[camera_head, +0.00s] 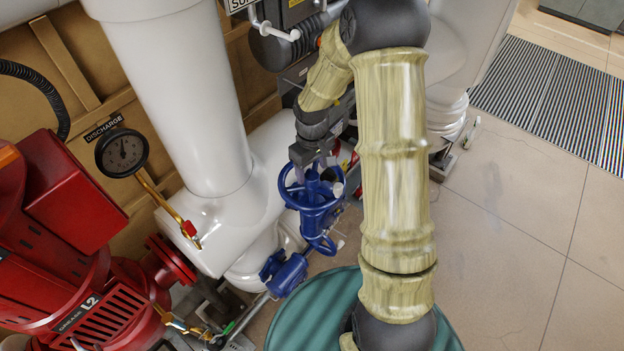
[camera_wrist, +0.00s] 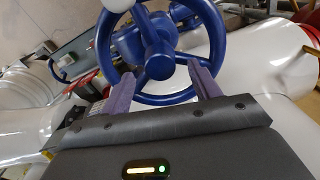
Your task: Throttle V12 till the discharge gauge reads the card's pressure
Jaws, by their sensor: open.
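A blue handwheel (camera_head: 312,186) on a blue valve sits below my gripper (camera_head: 314,158) in the head view; no V12 label is readable. In the wrist view the blue handwheel (camera_wrist: 158,60) fills the upper middle, with its hub and spokes showing. My gripper (camera_wrist: 165,88) is open, its two purple-grey fingers apart at the near rim. I cannot tell whether they touch it. The discharge gauge (camera_head: 122,153) hangs at the left under a "DISCHARGE" plate (camera_head: 104,127); its needle points roughly upward, but the value is too small to read. The pressure card is not seen.
Large white pipes (camera_head: 185,90) stand behind the valve. A red machine (camera_head: 65,235) marked L2 is at the left. A second blue handle or valve part (camera_head: 285,272) sits lower down. A green drum (camera_head: 320,310) stands in front. The tiled floor (camera_head: 510,230) at the right is clear.

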